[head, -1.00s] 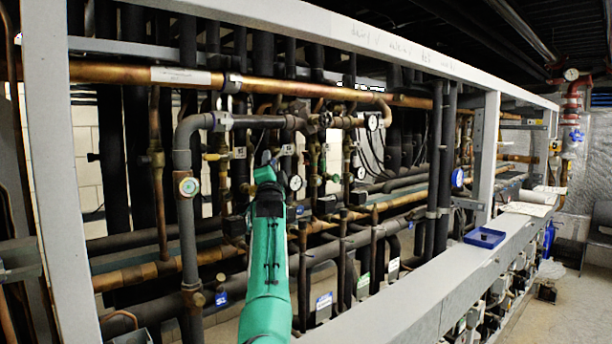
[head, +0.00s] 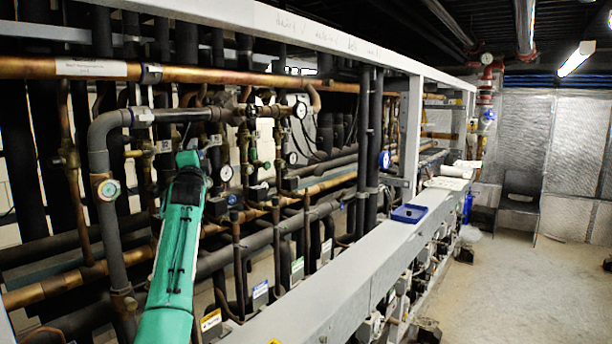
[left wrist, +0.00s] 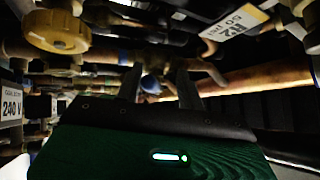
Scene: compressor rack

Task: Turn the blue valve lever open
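My left gripper (left wrist: 160,76) shows in the left wrist view as two dark fingers standing apart, with a gap between them. A small rounded blue thing (left wrist: 150,84) shows in that gap, close to the left finger; it may be part of the blue valve lever, but its shape is mostly hidden. I cannot tell if a finger touches it. In the head view my green left arm reaches up among the pipes, and its end covers the gripper's fingers and whatever is at them. I see no clear blue lever there. My right gripper is in neither view.
In the wrist view a yellow round knob (left wrist: 57,31) and a copper pipe (left wrist: 245,80) are nearby. In the head view a grey insulated pipe (head: 98,150) and gauges crowd the arm. A blue tray (head: 409,213) sits on the grey ledge (head: 345,262). Floor at right is open.

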